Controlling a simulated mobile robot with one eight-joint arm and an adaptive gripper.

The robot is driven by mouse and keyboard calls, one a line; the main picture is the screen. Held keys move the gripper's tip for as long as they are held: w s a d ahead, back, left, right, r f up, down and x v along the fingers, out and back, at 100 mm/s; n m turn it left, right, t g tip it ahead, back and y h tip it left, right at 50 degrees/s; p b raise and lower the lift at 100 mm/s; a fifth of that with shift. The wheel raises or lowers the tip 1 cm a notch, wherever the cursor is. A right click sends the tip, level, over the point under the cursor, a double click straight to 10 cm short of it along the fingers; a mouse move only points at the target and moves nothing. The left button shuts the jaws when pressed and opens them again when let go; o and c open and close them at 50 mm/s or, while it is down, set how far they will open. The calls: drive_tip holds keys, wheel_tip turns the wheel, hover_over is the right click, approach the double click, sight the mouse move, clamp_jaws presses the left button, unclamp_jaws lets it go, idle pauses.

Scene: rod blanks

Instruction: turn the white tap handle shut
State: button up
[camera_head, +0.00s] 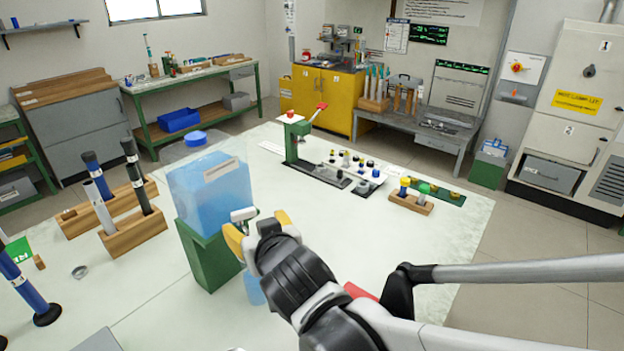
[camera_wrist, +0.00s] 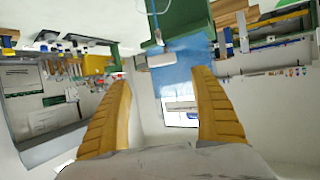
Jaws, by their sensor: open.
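The white tap handle (camera_head: 243,214) is at the lower front of a translucent blue water container (camera_head: 210,187), which stands on a green stand (camera_head: 207,258). In the wrist view the white handle (camera_wrist: 160,60) shows just beyond the space between my fingertips, against the container (camera_wrist: 188,60). My gripper (camera_head: 258,226) is open, its yellow fingers on either side of the handle's area. The wrist view shows a gap between the fingers (camera_wrist: 162,78) with nothing gripped. I cannot tell whether a finger touches the handle. The tap body is mostly hidden by my gripper.
A light blue object (camera_head: 253,289) is partly hidden under the tap. Wooden blocks with upright rods (camera_head: 134,229) stand left of the container. A green press (camera_head: 297,140) and small coloured parts (camera_head: 355,163) are further back. The table right of the container is fairly clear.

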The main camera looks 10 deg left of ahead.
sight(244, 213)
drive_tip(key=b+x, duration=0.3)
drive_tip(key=x, duration=0.7)
drive_tip(key=shift+a+b, duration=0.35)
drive_tip(key=c, duration=1.2)
